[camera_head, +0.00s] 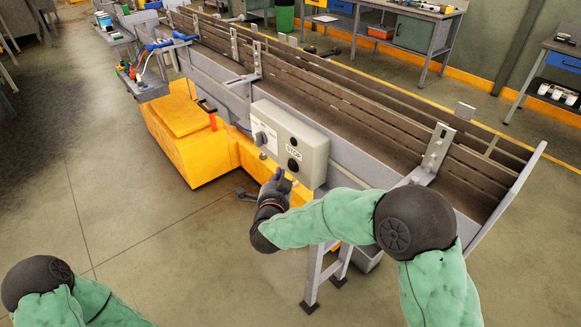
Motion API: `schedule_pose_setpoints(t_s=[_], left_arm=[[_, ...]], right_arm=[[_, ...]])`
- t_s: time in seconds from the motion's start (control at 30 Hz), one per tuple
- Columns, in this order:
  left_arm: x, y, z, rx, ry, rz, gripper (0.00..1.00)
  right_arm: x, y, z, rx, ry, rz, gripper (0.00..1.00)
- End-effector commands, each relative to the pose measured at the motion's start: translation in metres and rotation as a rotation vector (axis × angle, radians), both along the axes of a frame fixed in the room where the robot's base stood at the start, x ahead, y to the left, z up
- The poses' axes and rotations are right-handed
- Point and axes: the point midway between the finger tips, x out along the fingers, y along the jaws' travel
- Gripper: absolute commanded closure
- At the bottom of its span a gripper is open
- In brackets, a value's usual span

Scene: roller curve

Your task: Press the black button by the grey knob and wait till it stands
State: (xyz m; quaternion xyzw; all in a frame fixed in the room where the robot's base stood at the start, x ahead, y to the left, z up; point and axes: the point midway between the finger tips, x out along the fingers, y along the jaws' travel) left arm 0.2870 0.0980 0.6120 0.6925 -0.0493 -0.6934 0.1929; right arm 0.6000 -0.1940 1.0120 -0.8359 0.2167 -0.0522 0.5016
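The grey control box (313,148) hangs on the near side of the conveyor. The grey knob (261,138) is on the left of its face, on a white label. A black button (292,165) is to the right of and below the knob, under a STOP label (293,150). A smaller dark spot (294,141) sits above that label. My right gripper (284,180) is just below the box face, close under the lower black button. I cannot tell whether it touches the box, nor its finger opening. My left gripper is out of view; only part of that arm shows at lower left.
The conveyor (340,110) with dark slatted sides runs from upper left to lower right. A yellow cabinet (190,150) stands beside it, left of the box. A small tool shelf (150,88) is farther left. The floor (130,215) in front is clear.

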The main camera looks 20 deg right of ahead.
Motion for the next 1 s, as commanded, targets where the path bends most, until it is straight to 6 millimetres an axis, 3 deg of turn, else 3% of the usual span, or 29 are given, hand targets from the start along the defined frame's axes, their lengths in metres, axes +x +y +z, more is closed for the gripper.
schedule_pose_setpoints(t_s=[0.43, 1.0], left_arm=[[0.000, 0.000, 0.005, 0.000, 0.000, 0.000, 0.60], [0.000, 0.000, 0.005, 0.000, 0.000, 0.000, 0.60]], right_arm=[[-0.012, 0.036, 0.001, -0.001, 0.000, 0.003, 1.00], [-0.014, 0.039, 0.000, -0.001, 0.000, 0.001, 1.00]])
